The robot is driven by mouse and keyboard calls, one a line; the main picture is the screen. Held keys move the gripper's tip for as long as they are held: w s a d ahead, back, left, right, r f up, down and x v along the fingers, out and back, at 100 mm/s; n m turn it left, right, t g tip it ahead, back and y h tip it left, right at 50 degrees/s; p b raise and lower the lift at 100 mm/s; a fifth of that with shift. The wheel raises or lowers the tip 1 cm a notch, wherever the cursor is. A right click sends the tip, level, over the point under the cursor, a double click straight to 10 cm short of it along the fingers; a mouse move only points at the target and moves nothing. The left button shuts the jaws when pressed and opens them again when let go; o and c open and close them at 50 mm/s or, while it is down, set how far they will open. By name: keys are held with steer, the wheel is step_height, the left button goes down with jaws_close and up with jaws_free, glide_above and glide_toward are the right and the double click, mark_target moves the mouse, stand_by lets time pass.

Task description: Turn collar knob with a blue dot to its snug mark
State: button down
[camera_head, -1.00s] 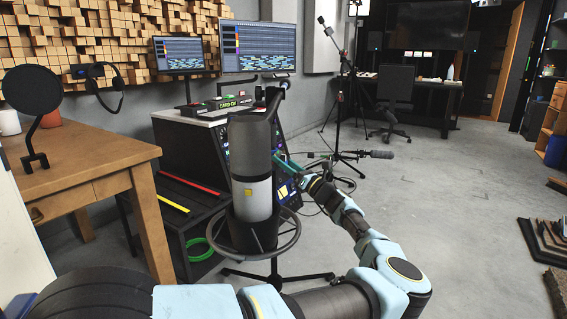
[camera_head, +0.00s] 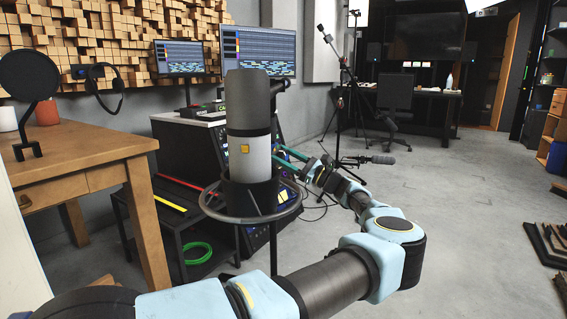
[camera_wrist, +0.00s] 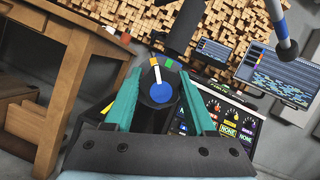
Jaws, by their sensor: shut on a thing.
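The collar knob (camera_wrist: 147,99) is a dark round knob with a blue dot (camera_wrist: 161,93) on its face, in the wrist view. A white pointer line (camera_wrist: 157,75) runs up from the dot, towards small coloured marks above the knob, one of them green (camera_wrist: 168,63). I cannot read which mark is snug. My gripper (camera_wrist: 159,88) has its teal fingers on the knob's left and right sides, shut on it. In the head view my gripper (camera_head: 290,155) shows partly behind a large grey microphone (camera_head: 250,160), and the knob is hidden there.
The microphone's ring mount (camera_head: 290,208) stands close to my arm. A rack with coloured dials (camera_wrist: 225,115) sits right of the knob. A wooden table (camera_head: 85,150) is at left. The grey floor (camera_head: 440,220) at right is mostly clear.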

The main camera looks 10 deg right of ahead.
steer(key=shift+n, duration=0.7)
steer(key=shift+c, duration=1.1)
jaws_free()
steer(key=shift+d, duration=0.1)
steer(key=v, duration=1)
steer(key=shift+s+d+f, duration=0.15)
steer(key=shift+d, duration=0.15)
